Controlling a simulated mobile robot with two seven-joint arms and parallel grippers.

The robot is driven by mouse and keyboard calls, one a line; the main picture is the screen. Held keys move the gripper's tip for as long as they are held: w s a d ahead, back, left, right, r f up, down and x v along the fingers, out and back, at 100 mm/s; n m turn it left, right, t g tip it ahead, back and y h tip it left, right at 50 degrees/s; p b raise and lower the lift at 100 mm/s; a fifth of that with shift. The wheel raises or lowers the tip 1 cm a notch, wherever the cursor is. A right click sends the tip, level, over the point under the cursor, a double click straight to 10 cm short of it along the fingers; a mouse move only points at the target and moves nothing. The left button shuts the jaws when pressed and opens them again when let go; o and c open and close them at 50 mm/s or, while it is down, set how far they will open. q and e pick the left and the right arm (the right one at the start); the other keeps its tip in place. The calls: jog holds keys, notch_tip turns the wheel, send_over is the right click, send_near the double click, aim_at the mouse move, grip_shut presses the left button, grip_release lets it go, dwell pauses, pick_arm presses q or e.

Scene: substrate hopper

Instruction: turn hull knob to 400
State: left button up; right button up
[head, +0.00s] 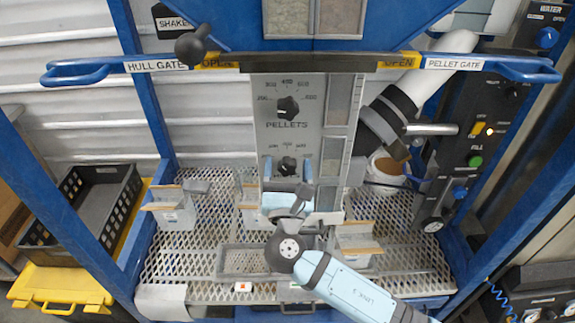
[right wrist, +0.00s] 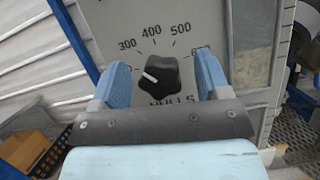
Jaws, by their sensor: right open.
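The hull knob (head: 287,166) is black and sits on the grey panel below the pellets knob. In the right wrist view the hull knob (right wrist: 160,78) has a white mark pointing left and slightly up, below the 300 label; the 400 label is above the knob. My right gripper (head: 288,170) is in front of the knob, its blue fingers open on either side. The right wrist view shows the gripper (right wrist: 162,80) with a gap between each finger and the knob. The left finger hides part of the dial's left side. My left gripper is not in view.
The pellets knob (head: 287,107) is just above. Blue gate handles (head: 80,72) (head: 525,69) flank the panel. Metal bins (head: 175,212) (head: 357,243) stand on the mesh shelf (head: 190,266) below. A white bucket (head: 385,175) is at the right.

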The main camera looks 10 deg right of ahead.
jog(key=c, duration=0.9)
jog(key=shift+f+m+h+b, duration=0.15)
jog(key=shift+m+h+b, duration=0.75)
jog(key=shift+m, duration=0.4)
jog(key=m+g+h+b, duration=0.1)
jog(key=m+b, duration=0.1)
jog(key=m, duration=0.1)
jog(key=shift+m+g+h+b, duration=0.45)
jog(key=shift+m+g+b, duration=0.1)
jog(key=shift+m, duration=0.75)
jog(key=shift+m+g+h+b, duration=0.45)
jog(key=shift+m+b, duration=0.05)
jog(key=shift+m, duration=0.8)
jog(key=shift+r, duration=0.2)
jog(key=o, duration=0.9)
